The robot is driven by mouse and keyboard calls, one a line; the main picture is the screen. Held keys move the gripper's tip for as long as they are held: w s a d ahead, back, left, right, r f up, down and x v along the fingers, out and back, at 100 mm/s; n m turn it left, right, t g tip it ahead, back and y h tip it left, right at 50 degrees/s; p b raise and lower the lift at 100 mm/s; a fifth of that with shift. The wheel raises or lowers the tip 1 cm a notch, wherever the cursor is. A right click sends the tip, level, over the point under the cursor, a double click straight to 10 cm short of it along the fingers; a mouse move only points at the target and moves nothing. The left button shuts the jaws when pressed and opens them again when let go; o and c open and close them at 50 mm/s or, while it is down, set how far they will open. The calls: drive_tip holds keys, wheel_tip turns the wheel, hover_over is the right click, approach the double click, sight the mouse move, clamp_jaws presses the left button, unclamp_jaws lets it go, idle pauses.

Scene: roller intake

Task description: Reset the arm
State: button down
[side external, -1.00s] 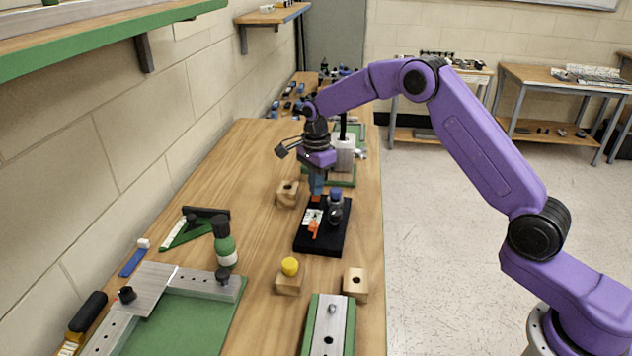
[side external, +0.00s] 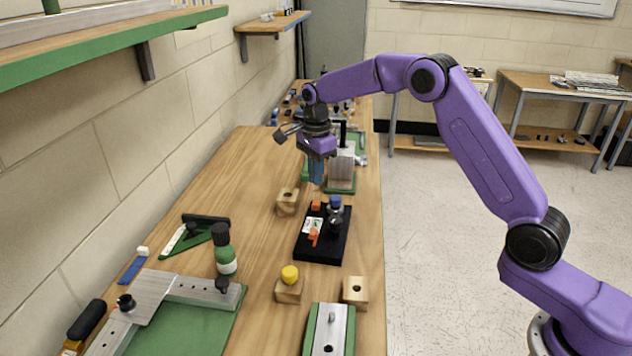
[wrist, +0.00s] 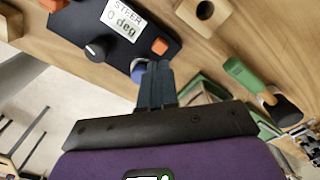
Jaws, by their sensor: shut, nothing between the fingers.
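My gripper (side external: 316,172) is shut and empty, with its blue fingers pointing down. In the side external view it hangs above the bench, just behind the far edge of the black control panel (side external: 318,252). The panel carries a small display, orange parts, a dark knob and a blue-topped part. In the wrist view the shut gripper (wrist: 155,72) shows below the panel (wrist: 68,24), whose display (wrist: 122,20) reads "STEER 0 deg". The dark knob (wrist: 97,50) and an orange button (wrist: 159,46) sit beside the display. The fingertips overlap the panel's edge in that view; contact is not visible.
Wooden blocks with holes (side external: 287,202) (side external: 355,291) stand beside the panel, and one block carries a yellow knob (side external: 290,273). A green bottle (side external: 223,249) and a green plate fixture (side external: 190,322) are at the near left. A grey fixture (side external: 341,168) stands behind the panel.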

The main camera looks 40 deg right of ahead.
drive_tip(key=s+a+r+n, duration=0.3)
drive_tip(key=s+a+n, duration=0.1)
drive_tip(key=s+n, duration=0.5)
drive_tip(key=s+a+r+n, duration=0.3)
drive_tip(key=s+n, duration=0.3)
drive_tip(key=s, duration=0.6)
drive_tip(key=s+d+f+n, duration=0.1)
drive_tip(key=s+d+n, duration=0.3)
drive_tip(key=s+n, duration=0.3)
drive_tip(key=s+d+f+n, duration=0.1)
drive_tip(key=s+d+n, duration=0.3)
drive_tip(key=s, duration=1.2)
drive_tip(key=n, duration=0.4)
drive_tip(key=shift+n, duration=0.3)
